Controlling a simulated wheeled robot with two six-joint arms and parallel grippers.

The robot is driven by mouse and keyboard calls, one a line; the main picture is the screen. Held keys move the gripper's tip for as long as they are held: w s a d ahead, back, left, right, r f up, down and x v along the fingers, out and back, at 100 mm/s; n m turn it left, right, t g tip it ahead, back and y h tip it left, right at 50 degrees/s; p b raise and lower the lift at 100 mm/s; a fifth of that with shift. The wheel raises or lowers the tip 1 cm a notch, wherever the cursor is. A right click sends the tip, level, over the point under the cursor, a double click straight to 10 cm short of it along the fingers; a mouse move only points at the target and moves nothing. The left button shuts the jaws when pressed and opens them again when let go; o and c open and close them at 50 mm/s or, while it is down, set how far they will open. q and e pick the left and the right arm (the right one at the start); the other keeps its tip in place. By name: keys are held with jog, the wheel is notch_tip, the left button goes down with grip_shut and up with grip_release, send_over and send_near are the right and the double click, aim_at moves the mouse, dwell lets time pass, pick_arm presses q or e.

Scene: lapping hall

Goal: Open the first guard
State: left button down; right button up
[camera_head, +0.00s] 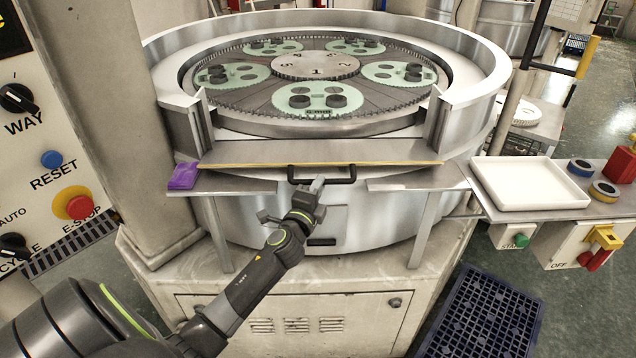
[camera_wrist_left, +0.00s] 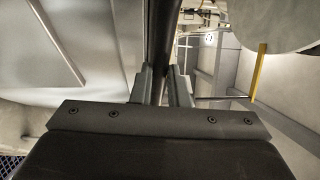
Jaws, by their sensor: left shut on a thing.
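The first guard (camera_head: 270,152) is a grey metal panel with a yellow edge at the front of the round lapping machine (camera_head: 150,50). It sits across the gap in the machine's raised rim. Its black bar handle (camera_head: 352,176) is on the near side, below the yellow edge. My left gripper (camera_head: 316,186) is shut on the handle, near its middle. In the left wrist view the two fingers (camera_wrist_left: 164,88) close around the dark handle bar (camera_wrist_left: 163,35). My right gripper is in neither view.
A purple object (camera_head: 184,176) lies on the ledge left of the guard. A control panel (camera_head: 50,130) with an E-stop stands at left. A blue crate (camera_head: 482,315) is on the floor.

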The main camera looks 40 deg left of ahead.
pick_arm(q)
jog(key=shift+r, duration=0.9)
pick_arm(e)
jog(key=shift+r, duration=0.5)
pick_arm(q)
jog(key=c, duration=1.4)
grip_release()
jog(key=shift+f, duration=0.1)
